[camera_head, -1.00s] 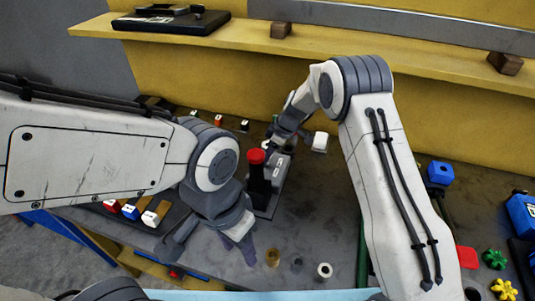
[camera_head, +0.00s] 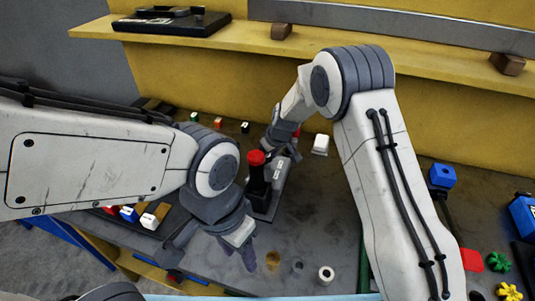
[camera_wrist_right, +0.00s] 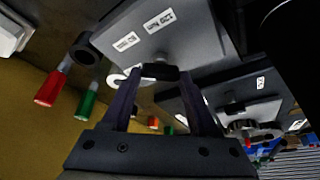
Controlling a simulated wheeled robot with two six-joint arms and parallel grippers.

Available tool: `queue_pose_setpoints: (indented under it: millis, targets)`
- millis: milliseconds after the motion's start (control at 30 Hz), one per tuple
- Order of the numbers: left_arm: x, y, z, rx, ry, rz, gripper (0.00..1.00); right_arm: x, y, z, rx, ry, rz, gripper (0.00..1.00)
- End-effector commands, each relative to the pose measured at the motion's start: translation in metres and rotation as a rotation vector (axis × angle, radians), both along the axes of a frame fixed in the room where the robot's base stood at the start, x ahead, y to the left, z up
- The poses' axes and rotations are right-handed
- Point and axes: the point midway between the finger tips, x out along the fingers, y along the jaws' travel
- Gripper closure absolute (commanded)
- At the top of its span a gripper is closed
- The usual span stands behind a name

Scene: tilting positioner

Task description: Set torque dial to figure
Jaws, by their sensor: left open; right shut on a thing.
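The grey device (camera_head: 280,178) with small white labels stands mid-bench, beside a black post (camera_head: 258,182) with a red cap (camera_head: 256,157). My right gripper (camera_head: 283,142) is at the device's far end. In the right wrist view the gripper (camera_wrist_right: 158,82) is shut on a dark knob (camera_wrist_right: 158,71) at the edge of the grey labelled box (camera_wrist_right: 165,35). I take this knob for the torque dial; its figures cannot be read. My left gripper (camera_head: 246,258) is open and empty, above the bench's front part, apart from the device.
A white block (camera_head: 320,143) lies right of the device. Small rings (camera_head: 325,274) stand near the bench's front edge. Coloured blocks (camera_head: 130,213) sit in a dark tray at left. A blue block (camera_head: 441,175) and star knobs (camera_head: 498,262) lie at right.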

Motion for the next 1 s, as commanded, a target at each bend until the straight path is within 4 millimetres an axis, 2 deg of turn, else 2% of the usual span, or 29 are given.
queue_pose_setpoints:
  millis: [33, 100, 400, 1000]
  targets:
    - [0.0, 0.0, 0.014, 0.0, 0.0, 0.001, 0.5, -0.001, 0.001, 0.007, -0.001, 0.003, -0.032, 0.96]
    - [0.0, 0.0, 0.022, 0.0, 0.0, 0.001, 0.5, -0.001, 0.001, 0.007, -0.002, 0.002, -0.08, 0.96]
    - [0.0, 0.0, 0.048, 0.0, 0.0, 0.003, 0.5, -0.001, 0.002, 0.004, -0.002, 0.0, -0.246, 0.96]
    - [0.0, 0.0, 0.06, 0.0, 0.0, 0.001, 0.5, 0.0, 0.003, 0.002, 0.002, 0.0, -0.395, 0.96]
